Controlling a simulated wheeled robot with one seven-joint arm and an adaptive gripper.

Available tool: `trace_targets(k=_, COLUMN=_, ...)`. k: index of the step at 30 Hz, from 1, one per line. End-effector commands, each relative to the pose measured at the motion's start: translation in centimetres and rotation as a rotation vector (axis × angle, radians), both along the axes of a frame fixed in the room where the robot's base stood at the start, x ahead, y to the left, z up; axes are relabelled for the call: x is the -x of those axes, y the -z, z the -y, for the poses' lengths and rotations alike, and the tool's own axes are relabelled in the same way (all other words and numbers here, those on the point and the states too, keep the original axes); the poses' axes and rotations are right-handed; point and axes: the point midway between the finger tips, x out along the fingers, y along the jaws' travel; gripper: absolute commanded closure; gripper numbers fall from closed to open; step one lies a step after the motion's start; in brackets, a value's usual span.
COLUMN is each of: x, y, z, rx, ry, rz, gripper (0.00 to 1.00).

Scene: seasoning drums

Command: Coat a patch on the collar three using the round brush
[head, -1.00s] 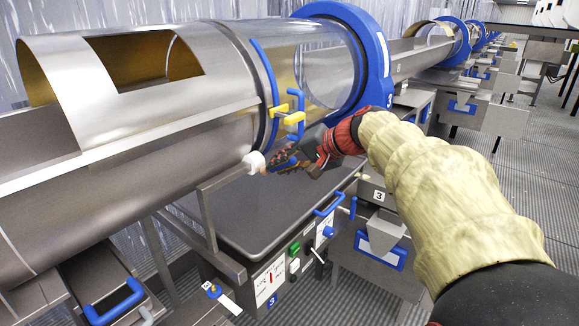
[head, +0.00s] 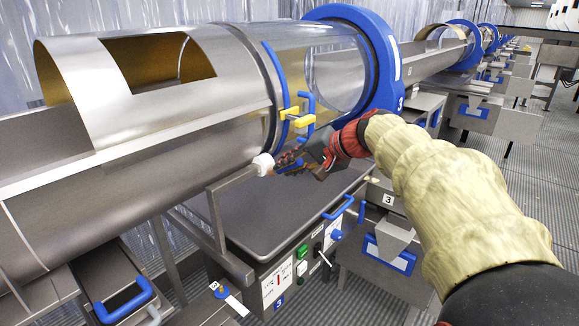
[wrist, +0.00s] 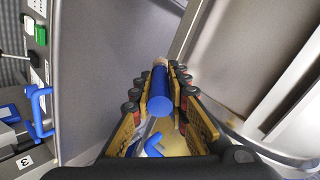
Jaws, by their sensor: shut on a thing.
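The blue ring marked 3 (head: 384,62) circles the right end of the drum and appears to be the collar. My gripper (head: 284,166) is below the drum, left of and apart from this ring, with its fingers pointing left. In the wrist view my gripper (wrist: 160,88) is shut on the blue handle of the round brush (wrist: 158,95). The brush points away from the camera. Its far end looks pinkish, and the bristles are mostly hidden by the fingers.
The steel drum (head: 185,110) has a clear section and a yellow latch (head: 298,117). A white roller (head: 263,164) on a bracket is close to my fingertips. A grey cabinet top (head: 265,215) lies below, with buttons and a blue handle (head: 338,208) in front.

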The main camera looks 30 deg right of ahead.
Motion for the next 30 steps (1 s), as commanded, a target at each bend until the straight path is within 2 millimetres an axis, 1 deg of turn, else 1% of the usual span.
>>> trace_targets(k=22, x=-1.2, y=0.0, z=-0.4, rx=0.0, ry=0.001, rz=0.001, gripper=1.0)
trace_targets(k=26, x=-1.3, y=-0.1, z=-0.1, rx=0.0, ry=0.001, rz=0.001, gripper=1.0)
trace_targets(k=30, x=-1.6, y=0.0, z=0.9, rx=-0.001, ry=0.001, rz=-0.001, gripper=1.0)
